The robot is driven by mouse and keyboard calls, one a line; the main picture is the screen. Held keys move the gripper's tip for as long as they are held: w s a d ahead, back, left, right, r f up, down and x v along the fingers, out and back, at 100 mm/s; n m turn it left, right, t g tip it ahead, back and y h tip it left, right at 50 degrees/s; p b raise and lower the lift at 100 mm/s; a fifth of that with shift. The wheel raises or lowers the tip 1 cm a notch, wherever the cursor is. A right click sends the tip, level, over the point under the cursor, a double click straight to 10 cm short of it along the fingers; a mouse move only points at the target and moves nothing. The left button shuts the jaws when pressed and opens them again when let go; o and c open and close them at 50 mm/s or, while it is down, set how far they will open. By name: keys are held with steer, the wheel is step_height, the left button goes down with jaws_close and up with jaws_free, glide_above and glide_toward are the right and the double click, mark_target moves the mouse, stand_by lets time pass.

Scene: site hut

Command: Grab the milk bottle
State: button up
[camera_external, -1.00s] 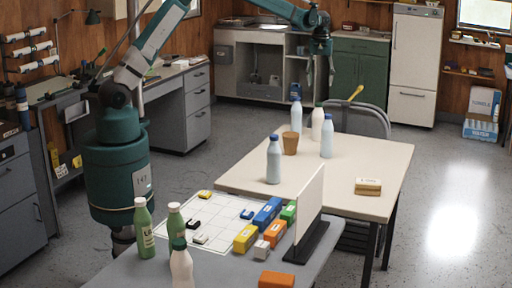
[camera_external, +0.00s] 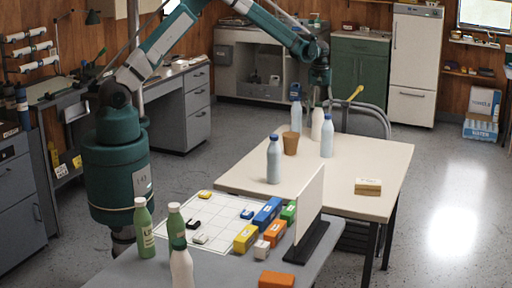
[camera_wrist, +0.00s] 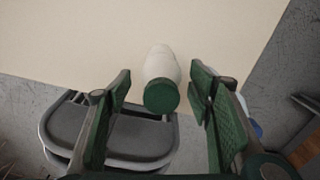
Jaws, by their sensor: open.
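A white milk bottle with a green cap (camera_wrist: 162,70) stands upright on the cream table, between the two fingers of my gripper (camera_wrist: 161,88) in the wrist view. The fingers are apart on either side of it, with a gap on both sides. In the external view my gripper (camera_external: 321,97) is open and points down at the bottle's top. The white bottle (camera_external: 317,126) stands near the table's far edge there, and its cap is hidden by the fingers. A second white bottle with a green cap (camera_external: 181,270) stands on the grey table in front.
Light-blue bottles stand close by, at the right (camera_external: 327,142), behind left (camera_external: 296,118) and nearer (camera_external: 274,165). A brown cup (camera_external: 290,144) is just left of the white bottle. A chair (camera_external: 368,123) stands behind the cream table (camera_external: 330,185). Its right side is mostly clear.

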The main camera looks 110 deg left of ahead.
mark_target(318, 123)
steer(key=shift+f, duration=1)
steer(key=shift+f, duration=0.1)
steer(key=shift+s+f, duration=0.1)
steer(key=shift+f, duration=2.4)
steer(key=c, duration=1.1)
